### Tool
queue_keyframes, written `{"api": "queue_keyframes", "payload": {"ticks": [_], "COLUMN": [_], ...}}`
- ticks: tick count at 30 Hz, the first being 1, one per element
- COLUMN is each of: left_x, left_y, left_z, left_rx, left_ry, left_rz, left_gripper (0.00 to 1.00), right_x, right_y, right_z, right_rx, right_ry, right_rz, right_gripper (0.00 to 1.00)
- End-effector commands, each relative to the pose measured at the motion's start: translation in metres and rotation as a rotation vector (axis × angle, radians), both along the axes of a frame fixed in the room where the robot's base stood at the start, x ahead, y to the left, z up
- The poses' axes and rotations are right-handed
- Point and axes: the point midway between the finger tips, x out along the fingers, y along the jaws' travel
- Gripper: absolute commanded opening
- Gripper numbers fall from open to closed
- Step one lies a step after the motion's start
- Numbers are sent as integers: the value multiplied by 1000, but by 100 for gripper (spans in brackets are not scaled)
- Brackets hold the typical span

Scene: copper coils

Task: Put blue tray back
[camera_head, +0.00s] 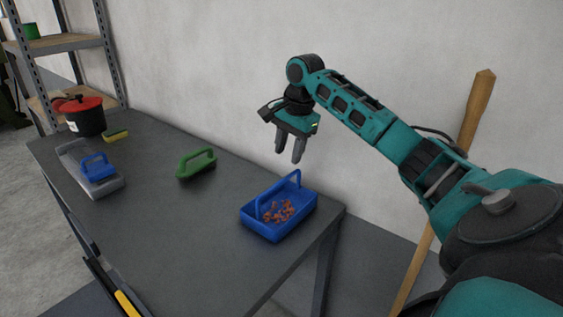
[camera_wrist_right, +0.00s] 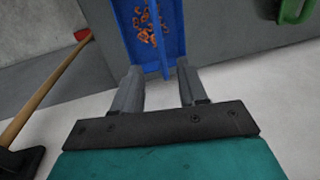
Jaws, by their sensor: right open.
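The blue tray (camera_head: 262,231) sits upright near the right end of the grey table, with a raised handle and small orange-copper coils (camera_head: 281,212) inside. My right gripper (camera_head: 288,157) is open and empty above the tray, its fingers pointing down and apart from it. In the right wrist view, the blue tray (camera_wrist_right: 178,40) shows beyond the open fingers of my right gripper (camera_wrist_right: 159,72). Part of the tray lies between the fingertips in that view; I see no contact. My left gripper is out of view.
A grey tray (camera_head: 100,187) holding a blue-handled item (camera_head: 97,164) is at left, near a yellow sponge-like block (camera_head: 116,136) and a black-and-red pot (camera_head: 85,118). A wooden pole (camera_head: 474,115) leans against the wall at right.

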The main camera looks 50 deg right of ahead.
Motion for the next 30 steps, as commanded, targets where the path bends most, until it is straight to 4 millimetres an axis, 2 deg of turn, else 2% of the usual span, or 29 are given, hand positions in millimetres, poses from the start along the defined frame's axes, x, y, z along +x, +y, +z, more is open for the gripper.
{"api": "queue_keyframes", "payload": {"ticks": [7, 30], "left_x": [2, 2], "left_y": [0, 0], "left_z": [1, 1], "left_rx": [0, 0], "left_ry": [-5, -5], "left_rz": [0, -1], "left_gripper": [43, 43], "right_x": [-3, -3], "right_y": [-8, -8], "right_z": [12, 12], "right_rx": [0, 0], "right_ry": [0, 0], "right_rz": [-2, -1], "right_gripper": [42, 42]}}
